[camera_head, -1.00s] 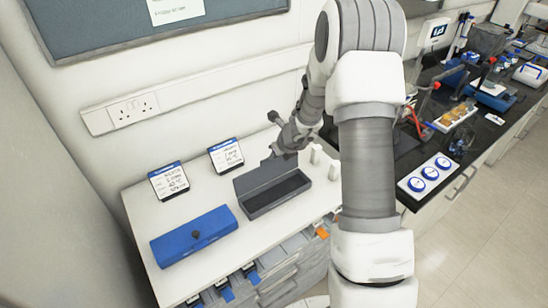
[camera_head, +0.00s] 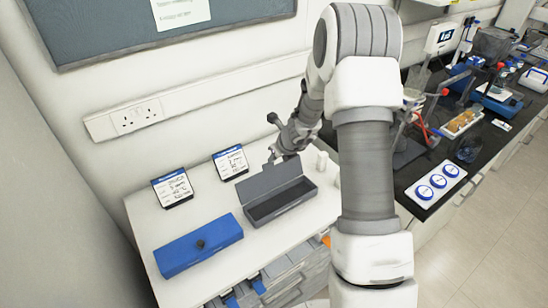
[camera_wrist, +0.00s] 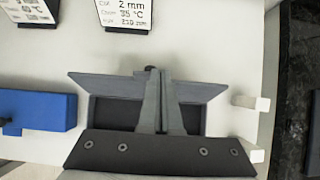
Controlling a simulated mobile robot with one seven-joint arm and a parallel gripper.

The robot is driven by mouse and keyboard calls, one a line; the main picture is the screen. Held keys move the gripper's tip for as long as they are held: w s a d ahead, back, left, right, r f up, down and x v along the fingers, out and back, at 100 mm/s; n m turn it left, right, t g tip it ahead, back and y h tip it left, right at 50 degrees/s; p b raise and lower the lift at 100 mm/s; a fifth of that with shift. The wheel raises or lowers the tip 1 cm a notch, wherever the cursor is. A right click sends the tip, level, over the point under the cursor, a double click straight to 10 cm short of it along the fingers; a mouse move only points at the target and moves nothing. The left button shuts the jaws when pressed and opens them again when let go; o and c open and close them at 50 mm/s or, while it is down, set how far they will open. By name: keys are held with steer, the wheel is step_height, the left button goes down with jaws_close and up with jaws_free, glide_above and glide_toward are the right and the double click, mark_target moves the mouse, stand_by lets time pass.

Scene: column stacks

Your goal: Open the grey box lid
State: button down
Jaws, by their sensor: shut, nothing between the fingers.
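The grey box (camera_head: 282,205) stands open on the white worktop, its dark inside showing. Its grey lid (camera_head: 262,182) is raised along the back edge, tilted up. In the wrist view the lid (camera_wrist: 100,84) spans behind my fingers, with a dark knob at its middle top. My gripper (camera_head: 276,154) is at the upper right part of the lid in the head view. In the wrist view my gripper (camera_wrist: 160,80) has its fingers together, with nothing held, in front of the lid's middle. Whether they touch the lid, I cannot tell.
A closed blue box (camera_head: 205,250) with a dark knob stands to the left. Two label cards (camera_head: 172,187) (camera_head: 231,162) stand behind. Small white blocks (camera_wrist: 250,102) are close to the right of the grey box. The wall is close behind.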

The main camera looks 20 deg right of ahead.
steer(key=p+v, duration=0.4)
steer(key=v, duration=1.3)
steer(key=s+a+r+n+y+b, duration=0.1)
steer(key=s+a+r+n+b, duration=0.1)
steer(key=s+a+r+n, duration=0.35)
steer(key=s+a+r+n+h+b, duration=0.1)
steer(key=s+r+n+b, duration=0.1)
steer(key=s+n, duration=0.8)
steer(key=s+a+r+n+h+b, duration=0.1)
steer(key=s+r+n+h+b, duration=0.1)
steer(key=s+n, duration=0.7)
steer(key=r+n, duration=0.1)
steer(key=n, duration=0.7)
steer(key=shift+s+a+r+g, duration=0.2)
steer(key=shift+s+g, duration=0.1)
steer(key=shift+s, duration=0.1)
